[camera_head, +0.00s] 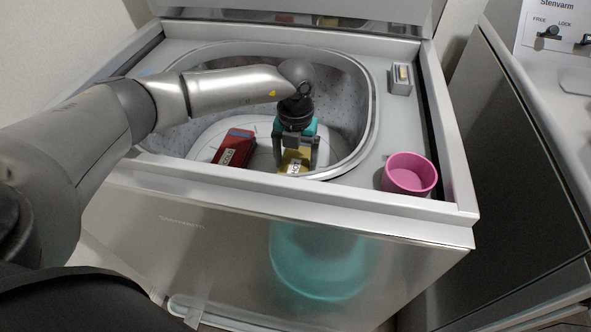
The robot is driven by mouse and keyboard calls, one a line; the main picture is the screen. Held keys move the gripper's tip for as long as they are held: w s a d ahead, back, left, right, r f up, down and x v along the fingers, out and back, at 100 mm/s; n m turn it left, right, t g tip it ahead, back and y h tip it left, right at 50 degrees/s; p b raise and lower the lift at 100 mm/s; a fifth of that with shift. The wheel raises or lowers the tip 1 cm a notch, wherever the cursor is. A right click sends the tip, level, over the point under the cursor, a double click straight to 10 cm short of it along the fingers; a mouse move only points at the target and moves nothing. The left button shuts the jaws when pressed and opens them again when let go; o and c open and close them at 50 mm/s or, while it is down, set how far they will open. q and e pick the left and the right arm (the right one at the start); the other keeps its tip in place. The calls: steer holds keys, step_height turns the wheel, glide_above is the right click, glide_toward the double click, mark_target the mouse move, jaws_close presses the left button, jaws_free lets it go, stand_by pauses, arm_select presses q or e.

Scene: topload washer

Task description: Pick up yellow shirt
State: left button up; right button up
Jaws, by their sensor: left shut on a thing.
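The yellow shirt (293,161) is a small folded yellow block with a white label, inside the open drum of the washer (310,240), near its front rim. My left gripper (296,152) points down into the drum with its fingers on both sides of the yellow shirt, shut on it. The shirt's lower part is hidden by the drum's front rim, so I cannot tell whether it touches the drum floor. A red folded shirt (234,148) with a white label lies in the drum to the left of the yellow one. My right gripper is not in view.
A pink cup (409,174) stands on the washer top at the front right. A small grey dispenser (401,79) sits at the back right. The drum rim (372,110) surrounds my gripper. A dark-sided cabinet (500,150) stands close on the right.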

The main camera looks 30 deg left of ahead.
arm_select(q)
steer(key=shift+r, duration=0.1)
steer(key=shift+c, duration=0.3)
steer(key=shift+r, duration=0.15)
